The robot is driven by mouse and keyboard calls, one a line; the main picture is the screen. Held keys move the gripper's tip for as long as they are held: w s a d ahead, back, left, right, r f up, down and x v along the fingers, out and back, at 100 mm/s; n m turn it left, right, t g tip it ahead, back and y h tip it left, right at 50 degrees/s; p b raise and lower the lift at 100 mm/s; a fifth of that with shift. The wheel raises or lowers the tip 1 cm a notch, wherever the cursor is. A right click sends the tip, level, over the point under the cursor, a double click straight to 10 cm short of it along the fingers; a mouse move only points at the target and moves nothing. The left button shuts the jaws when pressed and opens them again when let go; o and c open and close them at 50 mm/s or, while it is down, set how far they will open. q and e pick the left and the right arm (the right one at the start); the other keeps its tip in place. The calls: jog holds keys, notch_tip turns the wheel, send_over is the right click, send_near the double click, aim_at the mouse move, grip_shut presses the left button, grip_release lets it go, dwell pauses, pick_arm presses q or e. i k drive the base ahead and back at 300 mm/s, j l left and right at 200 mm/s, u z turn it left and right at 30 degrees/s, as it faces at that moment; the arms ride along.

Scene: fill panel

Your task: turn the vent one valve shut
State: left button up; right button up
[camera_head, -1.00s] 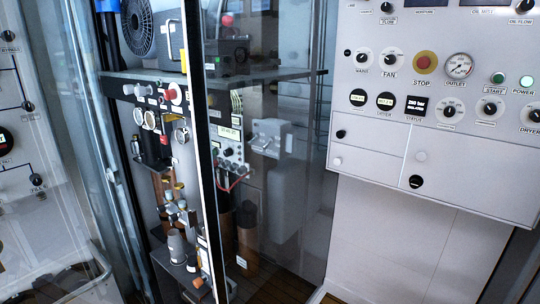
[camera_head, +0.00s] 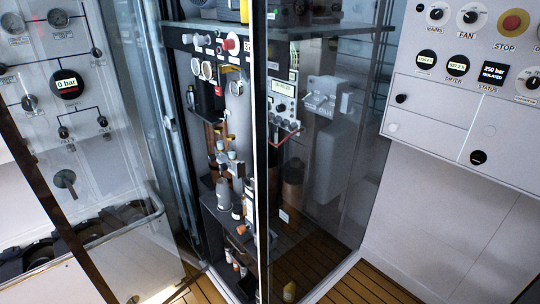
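The left panel (camera_head: 40,95) stands behind clear glass at the left and carries several black knobs and gauges. A round display (camera_head: 68,84) on it reads 0 bar. Below it are two small black knobs, one at the left (camera_head: 63,132) and one at the right (camera_head: 102,121), joined by black lines. Another dark knob (camera_head: 29,103) sits left of the display. A grey lever handle (camera_head: 65,180) is lower on the panel. The labels are too small to read surely, so I cannot tell which one is the vent one valve. Neither gripper is in view.
A glass-fronted cabinet (camera_head: 258,160) with pipes and gauges stands in the middle. A white control panel (camera_head: 470,110) with a red stop button (camera_head: 513,22) is at the right. A metal rail (camera_head: 120,232) runs below the left panel. Wooden floor (camera_head: 365,285) shows at the bottom.

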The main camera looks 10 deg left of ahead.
aim_at(187, 38)
jog(key=i+j+u, duration=0.15)
jog(key=u, duration=0.2)
jog(key=i+j+u, duration=0.2)
jog(key=u, duration=0.2)
